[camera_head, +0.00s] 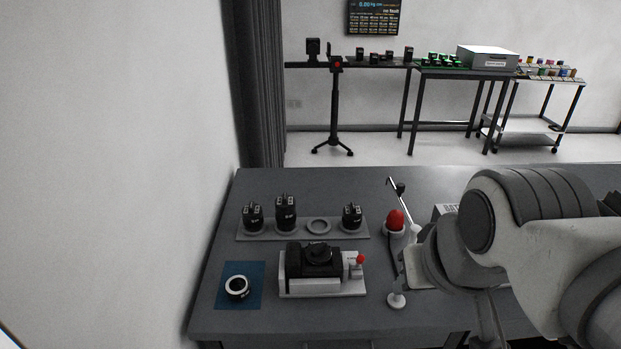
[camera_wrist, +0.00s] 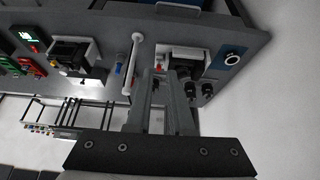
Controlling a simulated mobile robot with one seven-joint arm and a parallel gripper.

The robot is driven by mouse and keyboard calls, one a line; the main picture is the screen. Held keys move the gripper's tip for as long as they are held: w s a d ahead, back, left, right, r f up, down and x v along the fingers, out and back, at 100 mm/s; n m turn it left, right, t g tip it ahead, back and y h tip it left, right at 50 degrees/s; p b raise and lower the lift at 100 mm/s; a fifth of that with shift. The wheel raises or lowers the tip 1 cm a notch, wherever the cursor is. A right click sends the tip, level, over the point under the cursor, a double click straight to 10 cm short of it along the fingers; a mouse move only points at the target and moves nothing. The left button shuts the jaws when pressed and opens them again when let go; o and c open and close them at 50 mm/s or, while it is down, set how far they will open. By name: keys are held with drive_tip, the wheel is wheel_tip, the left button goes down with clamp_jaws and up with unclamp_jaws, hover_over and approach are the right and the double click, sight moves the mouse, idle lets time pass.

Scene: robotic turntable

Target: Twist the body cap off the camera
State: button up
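The black camera (camera_head: 316,262) sits in a pale cradle (camera_head: 325,288) on the grey bench, left of my arm. A round black piece on its upper side looks like the body cap (camera_head: 319,250); its edge against the camera is hard to make out. In the wrist view the camera (camera_wrist: 186,54) shows beyond my fingertips, near the bench edge. My gripper (camera_wrist: 163,76) is open and empty, its two fingers apart, and away from the camera. In the head view my arm fills the right side and my fingertips are not clearly seen.
Behind the camera is a rack (camera_head: 259,233) with several black lens-like pieces and an empty ring (camera_head: 318,226). A blue mat (camera_head: 225,302) holds a small white-rimmed round item (camera_head: 238,288). A red bulb (camera_head: 396,219) and a slim rod (camera_head: 392,190) stand between rack and arm.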

drive_tip(key=o, duration=0.9)
drive_tip(key=w+r, duration=0.1)
drive_tip(key=w, duration=0.1)
drive_tip(key=w+a+r+n+g, duration=0.1)
drive_tip(key=w, duration=0.1)
drive_tip(key=w+r+n, duration=0.1)
drive_tip(key=w, duration=0.2)
drive_tip(key=shift+a+r, duration=0.1)
drive_tip(key=shift+a, duration=0.2)
drive_tip(key=n+g+p, duration=0.2)
drive_tip(key=n+g, duration=0.3)
drive_tip(key=n, duration=0.2)
hover_over(317, 247)
wheel_tip(317, 247, down, 7)
wheel_tip(317, 247, down, 17)
drive_tip(key=shift+w+d+f+b, duration=0.1)
drive_tip(key=shift+f+b, duration=0.05)
drive_tip(key=shift+b, duration=0.45)
drive_tip(key=c, duration=0.9)
drive_tip(key=shift+n, duration=1.6)
drive_tip(key=shift+c, duration=0.2)
